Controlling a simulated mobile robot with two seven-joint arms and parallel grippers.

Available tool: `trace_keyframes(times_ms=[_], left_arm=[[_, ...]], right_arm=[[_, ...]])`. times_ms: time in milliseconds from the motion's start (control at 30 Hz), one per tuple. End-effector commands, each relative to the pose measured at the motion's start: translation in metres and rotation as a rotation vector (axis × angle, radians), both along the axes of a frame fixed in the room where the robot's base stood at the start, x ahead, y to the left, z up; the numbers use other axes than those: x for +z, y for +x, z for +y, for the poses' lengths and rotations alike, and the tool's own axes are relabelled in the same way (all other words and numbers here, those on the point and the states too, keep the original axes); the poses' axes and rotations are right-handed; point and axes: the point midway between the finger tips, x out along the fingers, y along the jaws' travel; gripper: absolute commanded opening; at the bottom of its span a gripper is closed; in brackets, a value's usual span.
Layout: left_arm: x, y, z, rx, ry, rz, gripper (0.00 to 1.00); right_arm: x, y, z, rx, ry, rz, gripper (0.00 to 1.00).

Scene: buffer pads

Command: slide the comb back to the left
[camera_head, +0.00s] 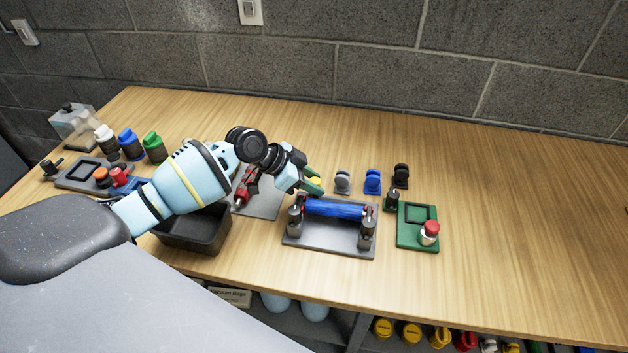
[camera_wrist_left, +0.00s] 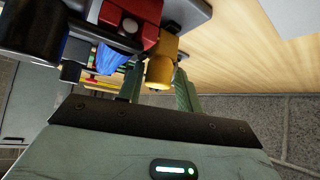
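A blue roller (camera_head: 335,208) lies between two dark posts on a grey base plate (camera_head: 330,243). I cannot make out the comb clearly in the head view. In the left wrist view, a red block (camera_wrist_left: 130,14) with a yellow knob (camera_wrist_left: 161,70) sits beside the blue roller (camera_wrist_left: 108,58); this may be the comb. My left gripper (camera_head: 314,181) is behind the roller's left end, its green fingers apart. In the left wrist view the fingers (camera_wrist_left: 158,92) stand on either side of the yellow knob, with a small gap visible on one side. My right gripper is out of view.
A green plate (camera_head: 417,238) with a red-topped knob stands at the right. Grey, blue and black small parts (camera_head: 372,181) stand behind. A black bin (camera_head: 193,247) and a grey plate with a red tool (camera_head: 262,202) are at the left. The table's right side is clear.

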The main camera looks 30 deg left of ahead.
Motion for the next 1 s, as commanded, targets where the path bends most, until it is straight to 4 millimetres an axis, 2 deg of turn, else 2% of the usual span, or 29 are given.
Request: trace_keyframes(times_ms=[267, 700, 1000], left_arm=[[0.009, -0.005, 0.007, 0.001, 0.001, -0.004, 0.35], [0.051, -0.032, 0.041, 0.001, 0.0, -0.001, 0.35], [0.056, -0.035, 0.044, 0.001, -0.001, -0.001, 0.35]], right_arm=[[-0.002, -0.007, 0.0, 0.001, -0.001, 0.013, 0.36], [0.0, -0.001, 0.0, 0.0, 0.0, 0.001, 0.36], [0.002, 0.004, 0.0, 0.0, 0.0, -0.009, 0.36]])
